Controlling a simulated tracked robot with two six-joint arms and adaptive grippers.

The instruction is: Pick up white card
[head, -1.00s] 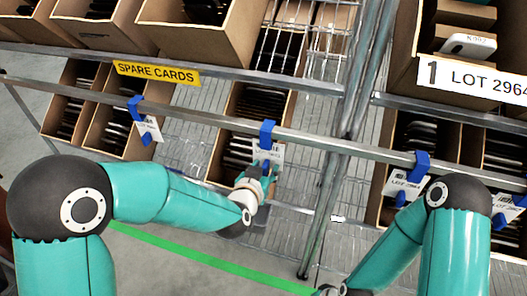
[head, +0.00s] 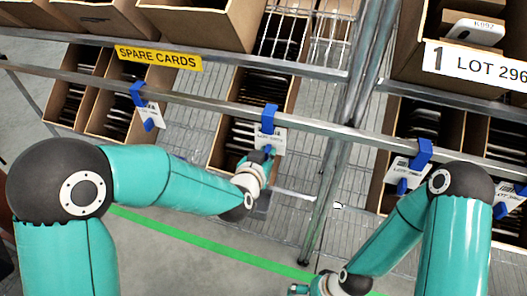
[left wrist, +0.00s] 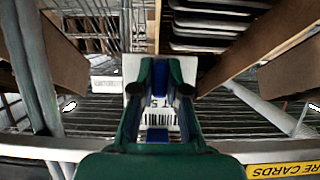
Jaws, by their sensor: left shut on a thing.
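The white card (head: 275,139) hangs below a blue clip (head: 269,117) on the metal rail, in front of a carton of dark cards in the middle of the head view. My left gripper (head: 266,156) is at the card's lower part and shut on it. In the left wrist view the white card (left wrist: 131,70) shows behind and between the fingers of my left gripper (left wrist: 160,92), with printed marks and blue parts visible; the fingers hide much of it. My right gripper (head: 301,288) is at the bottom edge, partly cut off, with its jaws unclear.
The metal rail (head: 200,102) runs across the shelf front. Other tags hang at left (head: 151,115) and right (head: 407,170). A SPARE CARDS label (head: 158,57) sits on the upper shelf edge. An upright post (head: 330,190) stands right of the carton. Open floor lies below.

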